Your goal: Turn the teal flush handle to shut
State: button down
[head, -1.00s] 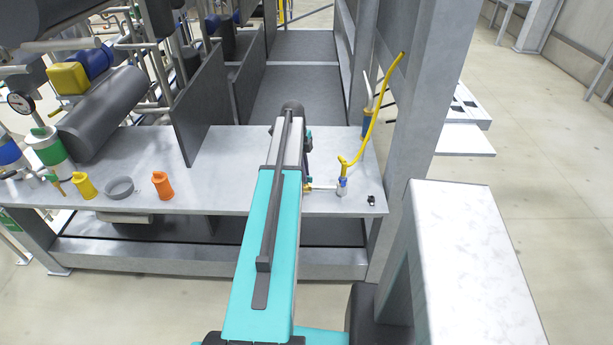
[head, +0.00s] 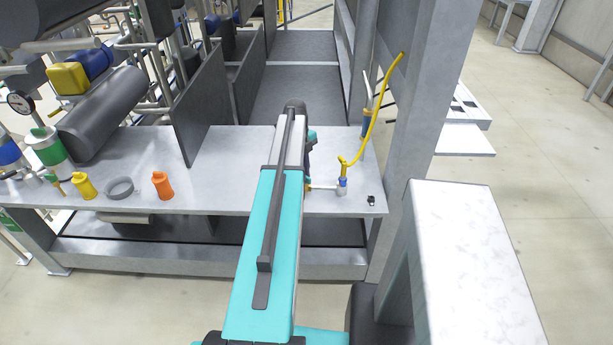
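A small teal piece, which looks like the flush handle (head: 309,182), shows at the left end of a short pale pipe (head: 323,188) on the bench. It is partly covered by my arm, so its angle cannot be told. The pipe runs right to a blue and white fitting (head: 342,186) with a yellow hose (head: 369,130) rising from it. My gripper (head: 308,168) is at the far end of my arm, close above the teal piece. Its fingers are mostly hidden behind my arm, and I cannot tell whether they touch the handle.
The grey bench (head: 228,180) carries a yellow part (head: 84,187), a grey ring (head: 119,188) and an orange part (head: 163,187) on the left. A small black item (head: 371,200) lies near the right corner. A grey post (head: 440,110) stands to the right. Dark upright panels (head: 190,115) stand behind.

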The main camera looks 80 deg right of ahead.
jog(key=shift+m, duration=0.4)
jog(key=shift+d+m+t+y, duration=0.1)
jog(key=shift+m+t+y, duration=0.2)
jog(key=shift+m, duration=2)
jog(key=c, duration=1.7)
grip_release()
jog(key=shift+r, duration=0.15)
jog(key=shift+r+p, duration=2)
jog(key=shift+r, duration=1.4)
